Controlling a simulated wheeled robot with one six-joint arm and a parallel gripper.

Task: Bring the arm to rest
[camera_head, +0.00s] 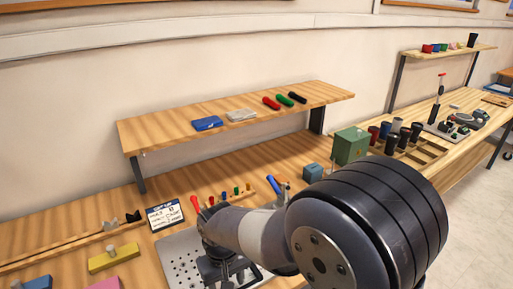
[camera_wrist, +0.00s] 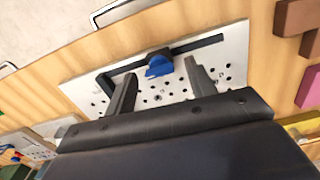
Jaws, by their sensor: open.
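My arm (camera_head: 270,232) reaches across the right foreground of the head view and bends down over a perforated metal plate (camera_head: 176,257) on the bench. In the wrist view my gripper (camera_wrist: 160,72) has its two dark fingers spread apart above the same plate (camera_wrist: 235,52). A small blue piece (camera_wrist: 158,64) shows between and just beyond the fingertips. I cannot tell whether the fingers touch it. Dark straight bars (camera_wrist: 198,44) lie on the plate around it. In the head view the fingertips are hard to make out beside dark parts on the plate.
A raised wooden shelf (camera_head: 165,131) with blue and grey items and coloured pens stands behind. A green box (camera_head: 350,146) is behind the arm. A label card (camera_head: 165,215), yellow block (camera_head: 113,257) and rack of small coloured pegs (camera_head: 228,200) lie near the plate.

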